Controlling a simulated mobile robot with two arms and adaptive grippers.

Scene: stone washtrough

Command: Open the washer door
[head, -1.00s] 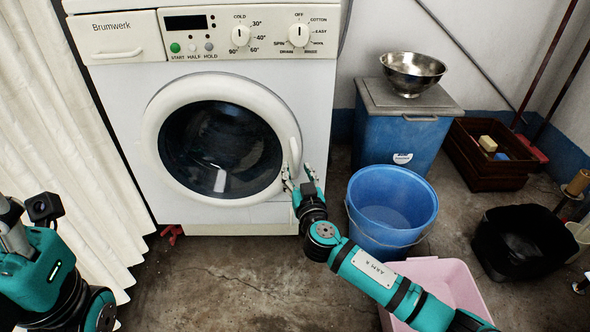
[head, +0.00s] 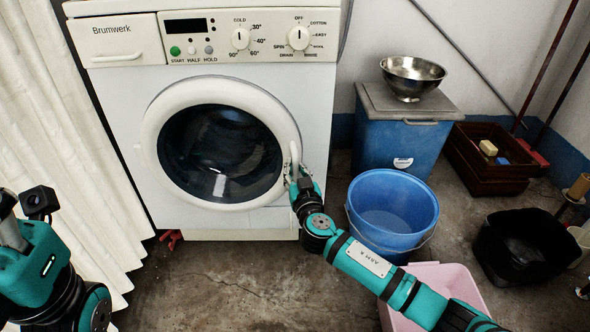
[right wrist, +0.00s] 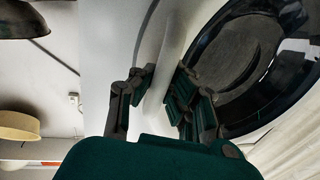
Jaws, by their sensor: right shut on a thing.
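The white washer (head: 120,120) stands against the back wall. Its round door (head: 165,105) has a white ring and dark glass, and lies flush or nearly flush with the front; I cannot tell if there is a gap. The curved white handle (head: 295,152) is on the door's right side. My right gripper (head: 297,173) is at the handle's lower part. In the right wrist view the gripper (right wrist: 160,88) has fingers on both sides of the handle (right wrist: 172,55), shut on it. My left arm shows at the left edge; its fingers are out of view.
A blue bucket (head: 425,212) and a pink tub (head: 465,275) stand right of the washer, close to my right arm. A blue bin (head: 385,130) bears a steel bowl (head: 412,70). A white curtain (head: 40,120) hangs left.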

